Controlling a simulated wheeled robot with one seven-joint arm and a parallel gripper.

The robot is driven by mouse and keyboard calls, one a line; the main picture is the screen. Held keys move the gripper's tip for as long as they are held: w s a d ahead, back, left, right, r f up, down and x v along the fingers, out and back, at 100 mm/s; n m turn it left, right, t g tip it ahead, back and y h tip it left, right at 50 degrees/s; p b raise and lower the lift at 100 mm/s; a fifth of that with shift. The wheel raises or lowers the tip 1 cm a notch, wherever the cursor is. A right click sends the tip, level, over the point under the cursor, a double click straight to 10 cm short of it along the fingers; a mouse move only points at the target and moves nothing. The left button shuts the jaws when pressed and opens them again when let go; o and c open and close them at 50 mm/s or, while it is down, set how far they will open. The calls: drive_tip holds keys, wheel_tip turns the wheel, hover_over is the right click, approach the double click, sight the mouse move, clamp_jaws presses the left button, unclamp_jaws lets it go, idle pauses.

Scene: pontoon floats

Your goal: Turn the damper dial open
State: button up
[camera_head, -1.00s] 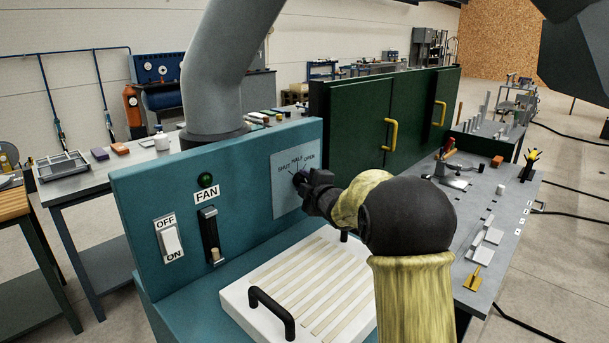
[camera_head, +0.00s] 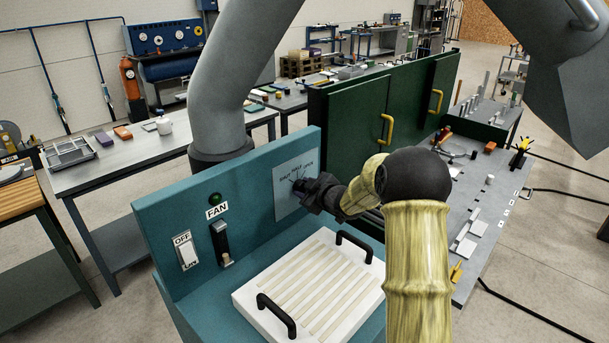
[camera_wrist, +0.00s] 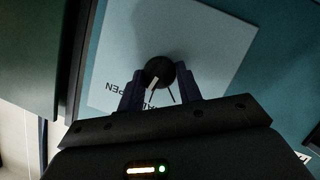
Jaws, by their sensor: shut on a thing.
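The damper dial is a round black knob (camera_wrist: 160,72) on a pale blue plate (camera_wrist: 190,35), with a white pointer mark. In the wrist view the mark points down and slightly left, toward the upside-down labels; OPEN is to the left and HALF is partly hidden. My gripper (camera_wrist: 160,88) is shut on the dial, one finger on each side. In the head view my gripper (camera_head: 303,188) reaches the plate (camera_head: 285,201) on the teal panel and hides most of the dial.
Left of the plate are a FAN lever (camera_head: 221,244), a green lamp (camera_head: 214,199) and an OFF/ON switch (camera_head: 187,252). A white slatted lid (camera_head: 262,317) with black handles lies below. A grey duct (camera_head: 220,95) stands behind the panel, and a green cabinet (camera_head: 355,110) stands to the right.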

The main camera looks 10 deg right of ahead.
drive_tip(key=m+p, duration=0.1)
drive_tip(key=p, duration=0.3)
drive_tip(key=m+g+y+p, duration=0.1)
drive_tip(key=m+p, duration=0.1)
drive_tip(key=p, duration=0.3)
drive_tip(key=m+g+y+p, duration=0.1)
drive_tip(key=p, duration=0.3)
drive_tip(key=shift+w+d, duration=0.1)
drive_tip(key=shift+d, duration=0.15)
drive_tip(key=shift+m+p, duration=0.3)
drive_tip(key=o, duration=1)
drive_tip(key=b+v, duration=0.5)
drive_tip(key=v, duration=1.2)
drive_tip(key=shift+d, duration=0.3)
